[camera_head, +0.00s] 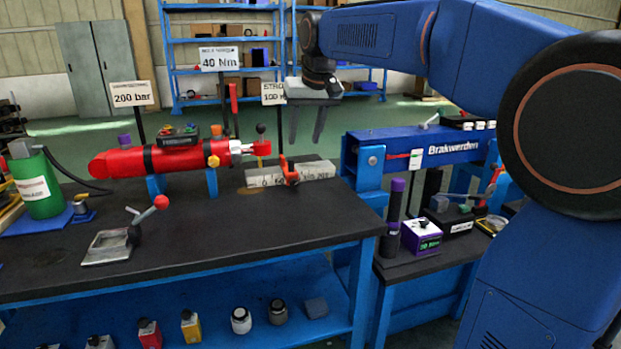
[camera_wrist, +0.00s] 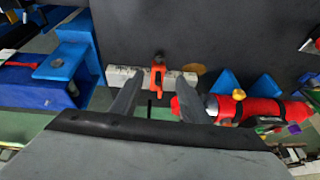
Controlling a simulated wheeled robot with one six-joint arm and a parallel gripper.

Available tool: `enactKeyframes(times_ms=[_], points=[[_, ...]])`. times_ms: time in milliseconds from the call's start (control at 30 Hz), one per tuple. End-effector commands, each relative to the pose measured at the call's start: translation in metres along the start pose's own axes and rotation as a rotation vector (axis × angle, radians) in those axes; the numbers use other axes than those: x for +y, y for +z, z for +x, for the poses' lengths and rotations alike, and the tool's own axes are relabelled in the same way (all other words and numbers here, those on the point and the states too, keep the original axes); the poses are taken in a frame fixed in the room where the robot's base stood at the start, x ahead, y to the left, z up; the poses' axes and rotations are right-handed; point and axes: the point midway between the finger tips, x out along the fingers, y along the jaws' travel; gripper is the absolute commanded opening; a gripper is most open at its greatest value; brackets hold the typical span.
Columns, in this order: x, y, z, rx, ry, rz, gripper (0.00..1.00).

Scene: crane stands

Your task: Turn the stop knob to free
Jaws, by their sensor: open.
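An orange-red stop (camera_head: 289,172) sits on the pale scale bar (camera_head: 318,172) at the back right of the black bench. The stop also shows in the wrist view (camera_wrist: 158,78), with a small dark knob (camera_wrist: 159,56) at its upper end there. I cannot read the knob's setting. My gripper (camera_head: 306,141) is open and empty, pointing down above the bar and apart from it. In the wrist view its fingers (camera_wrist: 157,84) appear on either side of the stop.
A red cylinder (camera_head: 130,162) lies on blue supports left of the bar, its rod end close to the stop. Sign posts stand behind it. A lever with a red ball (camera_head: 161,202) stands at the front left. The bench front right is clear.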

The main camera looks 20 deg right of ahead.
Motion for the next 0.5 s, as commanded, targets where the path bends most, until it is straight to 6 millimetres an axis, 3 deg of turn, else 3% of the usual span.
enactKeyframes(times_ms=[167, 500], points=[[-0.001, -0.001, 0.012, -0.003, 0.001, -0.006, 0.41], [-0.001, 0.0, 0.07, -0.004, 0.001, -0.004, 0.41]])
